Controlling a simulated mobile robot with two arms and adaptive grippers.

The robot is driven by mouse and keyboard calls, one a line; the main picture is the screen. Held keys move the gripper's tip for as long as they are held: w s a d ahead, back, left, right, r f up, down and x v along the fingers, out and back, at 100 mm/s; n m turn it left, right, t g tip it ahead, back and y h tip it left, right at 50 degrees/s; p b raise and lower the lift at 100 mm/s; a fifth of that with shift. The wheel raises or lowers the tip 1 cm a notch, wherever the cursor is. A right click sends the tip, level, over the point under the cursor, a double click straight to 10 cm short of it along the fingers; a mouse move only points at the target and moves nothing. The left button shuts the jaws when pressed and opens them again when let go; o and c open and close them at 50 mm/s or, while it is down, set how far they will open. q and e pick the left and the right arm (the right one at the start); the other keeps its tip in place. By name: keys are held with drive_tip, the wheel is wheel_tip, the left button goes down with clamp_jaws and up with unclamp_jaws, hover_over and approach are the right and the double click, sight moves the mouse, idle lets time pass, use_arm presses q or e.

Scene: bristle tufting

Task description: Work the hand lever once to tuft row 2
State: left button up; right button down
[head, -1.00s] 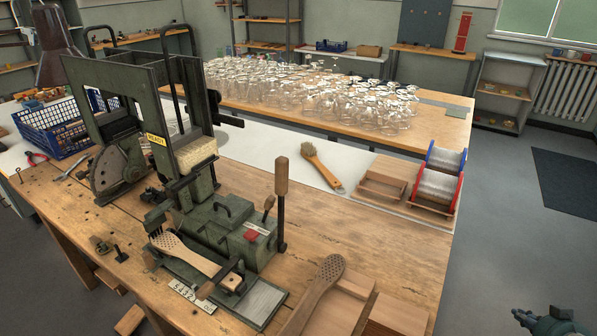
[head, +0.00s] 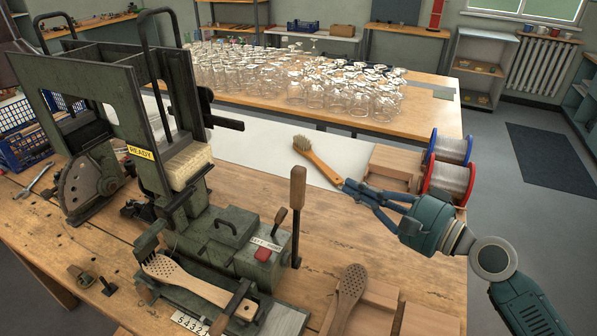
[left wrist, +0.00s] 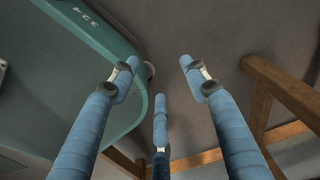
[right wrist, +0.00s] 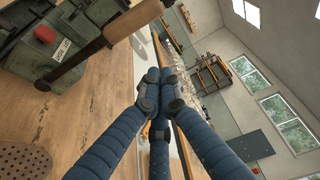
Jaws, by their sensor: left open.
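The green tufting machine (head: 225,260) stands on the wooden bench with a yellow READY sign. Its hand lever, a wooden grip (head: 297,187) on a dark rod, stands upright at its right side; the grip also shows in the right wrist view (right wrist: 132,20). A perforated brush blank (head: 190,282) lies at the front of the machine above a number strip (head: 190,321). My left gripper (left wrist: 160,75) is open and empty, outside the head view.
A finished brush (head: 318,163) lies beyond the lever, its handle end near my right fingertips. Wire spools (head: 448,180) stand at the bench's right. Another perforated blank (head: 349,290) lies in front. Upturned glasses (head: 300,85) crowd the back table.

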use_arm(q)
drive_tip(key=s+d, duration=0.5)
drive_tip(key=r+p, duration=0.2)
drive_tip(key=w+r+p, duration=0.1)
drive_tip(key=p, duration=0.1)
drive_tip(key=a+r+p, duration=0.1)
drive_tip(key=r+p, duration=0.1)
drive_tip(key=shift+w+a+r, duration=0.1)
drive_tip(key=shift+w+r, duration=0.05)
drive_tip(key=shift+r, duration=0.2)
use_arm(e)
drive_tip(key=w+a, duration=0.2)
drive_tip(key=a, duration=0.6)
drive_tip(key=shift+w+a, duration=0.2)
drive_tip(key=shift+w, duration=0.1)
use_arm(q)
drive_tip(key=shift+a, duration=0.15)
use_arm(e)
drive_tip(key=shift+s+r, duration=0.1)
